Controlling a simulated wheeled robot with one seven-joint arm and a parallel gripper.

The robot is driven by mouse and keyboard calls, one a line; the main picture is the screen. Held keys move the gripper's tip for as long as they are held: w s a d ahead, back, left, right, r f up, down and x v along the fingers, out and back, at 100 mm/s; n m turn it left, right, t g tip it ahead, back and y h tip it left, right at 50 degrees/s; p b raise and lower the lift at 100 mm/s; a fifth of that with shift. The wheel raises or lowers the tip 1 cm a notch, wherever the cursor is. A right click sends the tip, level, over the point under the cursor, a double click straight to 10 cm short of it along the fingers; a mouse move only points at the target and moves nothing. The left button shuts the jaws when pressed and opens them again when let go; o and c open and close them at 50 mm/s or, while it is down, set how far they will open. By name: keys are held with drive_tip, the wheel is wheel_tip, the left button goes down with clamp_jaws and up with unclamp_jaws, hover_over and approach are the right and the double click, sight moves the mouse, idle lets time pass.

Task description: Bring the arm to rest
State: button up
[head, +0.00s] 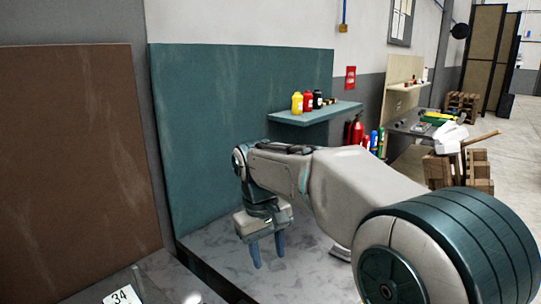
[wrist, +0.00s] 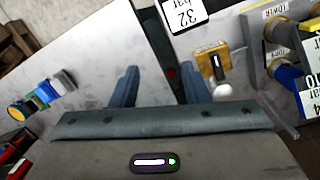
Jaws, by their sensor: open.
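My gripper (head: 268,252) hangs from the end of my arm, fingers pointing down, over the grey metal surface (head: 214,243) in the head view. Its two blue fingers are apart with nothing between them. In the wrist view my gripper (wrist: 158,80) also shows open and empty, above a dark gap between grey plates. My arm stretches from the lower right across the head view and hides part of the surface behind it.
A teal panel (head: 215,130) stands behind the arm, with a shelf (head: 315,113) of bottles. A brown panel (head: 70,160) stands at left. A plate marked 34 (head: 122,295) lies low in front. The wrist view shows a yellow fitting (wrist: 208,62) right of the fingers.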

drive_tip(key=s+d+f+m+t, duration=0.1)
drive_tip(key=s+d+f+m, duration=0.2)
drive_tip(key=s+d, duration=0.4)
drive_tip(key=s+d+f+m+t+y, duration=0.1)
drive_tip(key=s+d+f+m+t, duration=0.1)
drive_tip(key=s+d, duration=0.6)
drive_tip(key=shift+s+d+f+m+t, duration=0.3)
drive_tip(key=shift+s+f+m, duration=0.25)
drive_tip(key=shift+s, duration=0.75)
